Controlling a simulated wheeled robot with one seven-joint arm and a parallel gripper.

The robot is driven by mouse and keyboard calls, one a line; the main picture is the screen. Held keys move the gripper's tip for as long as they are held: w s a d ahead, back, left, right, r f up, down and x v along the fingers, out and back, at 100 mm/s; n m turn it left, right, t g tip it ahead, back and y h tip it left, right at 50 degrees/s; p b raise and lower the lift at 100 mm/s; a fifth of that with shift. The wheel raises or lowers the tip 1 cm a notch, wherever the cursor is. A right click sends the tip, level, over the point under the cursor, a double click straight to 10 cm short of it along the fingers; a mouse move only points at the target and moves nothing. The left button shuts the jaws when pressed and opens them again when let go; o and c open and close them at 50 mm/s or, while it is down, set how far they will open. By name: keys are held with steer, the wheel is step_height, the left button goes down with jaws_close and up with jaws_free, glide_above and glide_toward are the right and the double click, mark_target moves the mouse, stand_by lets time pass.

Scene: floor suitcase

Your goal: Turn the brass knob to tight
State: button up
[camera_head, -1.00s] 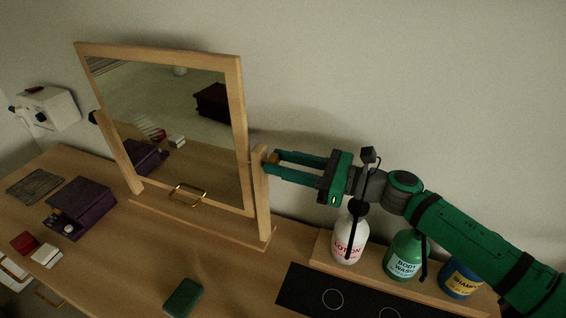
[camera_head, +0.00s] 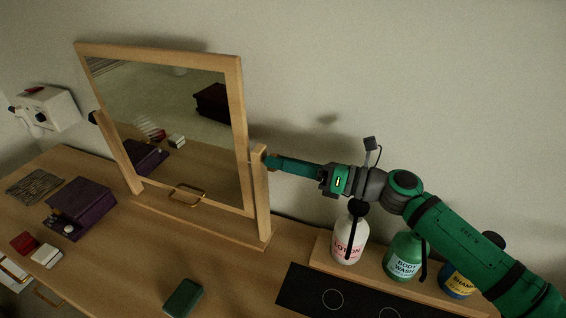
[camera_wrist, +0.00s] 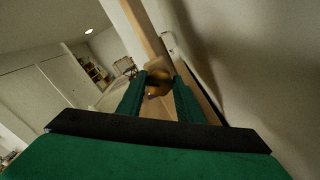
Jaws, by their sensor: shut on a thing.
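The wood-framed tilting mirror (camera_head: 243,110) stands on the wooden table, held between two posts. My gripper (camera_head: 270,162) reaches in from the right to the outer side of the right post (camera_head: 261,195). In the wrist view the brass knob (camera_wrist: 158,77) sits between my two green fingertips (camera_wrist: 160,82), on the side of the post. The gripper is shut on the knob. In the head view the fingers hide most of the knob. No tight mark can be read in either view.
A lotion bottle (camera_head: 350,240), a green body wash bottle (camera_head: 404,257) and a shampoo bottle (camera_head: 455,281) stand on a wooden riser below my arm. A dark panel (camera_head: 330,292), a green block (camera_head: 183,297) and a purple box (camera_head: 80,208) lie on the table.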

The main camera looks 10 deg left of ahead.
steer(key=shift+w+f+m, duration=0.1)
steer(key=shift+m, duration=4.5)
steer(key=o, duration=1)
steer(key=d, duration=0.3)
steer(key=s+d, duration=0.1)
steer(key=d, duration=0.3)
steer(key=s+d, duration=0.1)
steer(key=d, duration=0.2)
steer(key=shift+d, duration=0.3)
